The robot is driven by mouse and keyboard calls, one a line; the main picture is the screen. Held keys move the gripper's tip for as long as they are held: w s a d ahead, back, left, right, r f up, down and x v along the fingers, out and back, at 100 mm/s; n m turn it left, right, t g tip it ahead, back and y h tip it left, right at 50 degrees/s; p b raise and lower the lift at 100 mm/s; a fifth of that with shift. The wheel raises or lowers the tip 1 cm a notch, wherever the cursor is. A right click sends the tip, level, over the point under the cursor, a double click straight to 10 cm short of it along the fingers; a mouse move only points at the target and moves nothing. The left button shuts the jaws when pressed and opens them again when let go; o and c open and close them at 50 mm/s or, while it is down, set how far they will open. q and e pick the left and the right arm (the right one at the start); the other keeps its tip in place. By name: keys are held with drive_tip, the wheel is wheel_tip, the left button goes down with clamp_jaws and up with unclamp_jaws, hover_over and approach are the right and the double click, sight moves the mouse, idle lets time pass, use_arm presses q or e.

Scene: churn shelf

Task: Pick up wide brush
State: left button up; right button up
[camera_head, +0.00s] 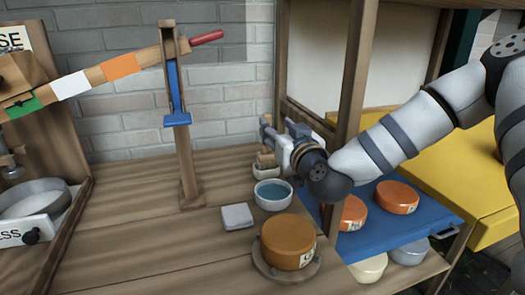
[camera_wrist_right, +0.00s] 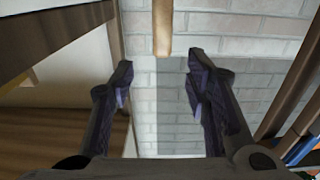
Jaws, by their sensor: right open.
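A tan, wooden-looking piece (camera_head: 266,158), which looks like the wide brush, stands in a small white pot (camera_head: 266,172) at the back of the bench in the head view. It is small and partly hidden by my right gripper, so its shape is unclear. My right gripper (camera_head: 267,130) is open and empty, just above and in front of that piece, pointing left. In the right wrist view its two fingers (camera_wrist_right: 158,75) are spread wide. A wooden bar (camera_wrist_right: 163,28) shows beyond them at the top; I cannot tell what it belongs to. My left gripper is out of view.
A bowl of blue liquid (camera_head: 272,194), a folded grey cloth (camera_head: 237,217) and an orange cheese wheel (camera_head: 288,242) sit in front. A wooden shelf post (camera_head: 355,75) rises close to my right arm. A lever post (camera_head: 185,165) stands left. Bare bench lies between.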

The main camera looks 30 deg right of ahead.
drive_tip(key=b, duration=0.2)
hover_over(267, 146)
drive_tip(key=shift+w+d+f, duration=0.1)
drive_tip(key=shift+f, duration=0.85)
drive_tip(key=shift+w+d+r, duration=0.1)
drive_tip(key=shift+w+r, duration=0.05)
drive_tip(key=shift+w, duration=0.2)
drive_tip(key=shift+r, duration=0.2)
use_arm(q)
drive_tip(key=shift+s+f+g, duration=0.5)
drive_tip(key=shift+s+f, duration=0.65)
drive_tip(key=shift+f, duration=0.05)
use_arm(e)
clamp_jaws()
